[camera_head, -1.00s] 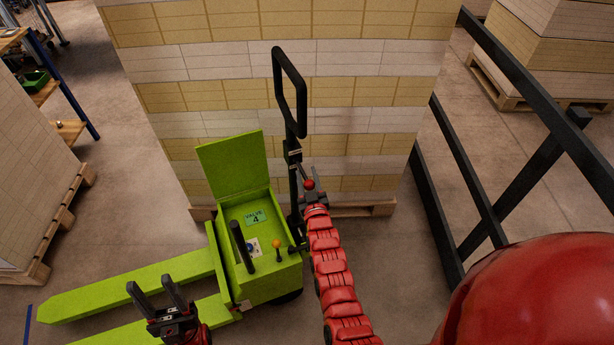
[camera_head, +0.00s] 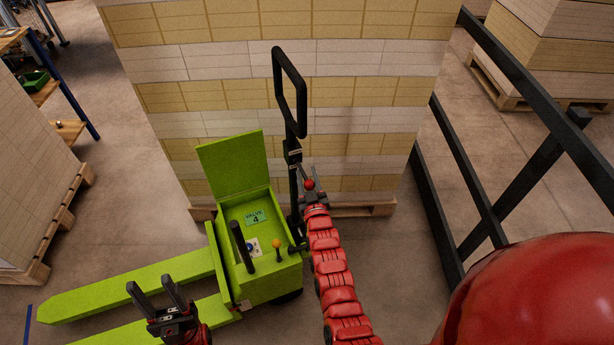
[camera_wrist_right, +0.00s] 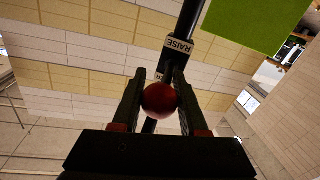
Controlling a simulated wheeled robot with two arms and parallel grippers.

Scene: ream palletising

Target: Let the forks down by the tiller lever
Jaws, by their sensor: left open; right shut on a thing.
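The green pallet truck (camera_head: 262,278) stands with its housing lid raised and its forks (camera_head: 130,291) pointing left. Its black tiller (camera_head: 292,95) rises upright with a loop handle. The tiller lever's red knob (camera_head: 309,184) sits beside the tiller shaft. My right gripper (camera_head: 310,190) is shut on the red knob, which also shows between the fingers in the right wrist view (camera_wrist_right: 159,100). A label reading RAISE (camera_wrist_right: 178,47) is on the shaft just beyond it. My left gripper (camera_head: 157,292) is open and empty above the forks.
A tall stack of reams (camera_head: 330,80) on a pallet (camera_head: 362,209) stands right behind the tiller. A dark rail (camera_head: 470,190) runs along the right. Another loaded pallet (camera_head: 60,215) is at the left. Open floor (camera_head: 130,190) lies between the left pallet and the stack.

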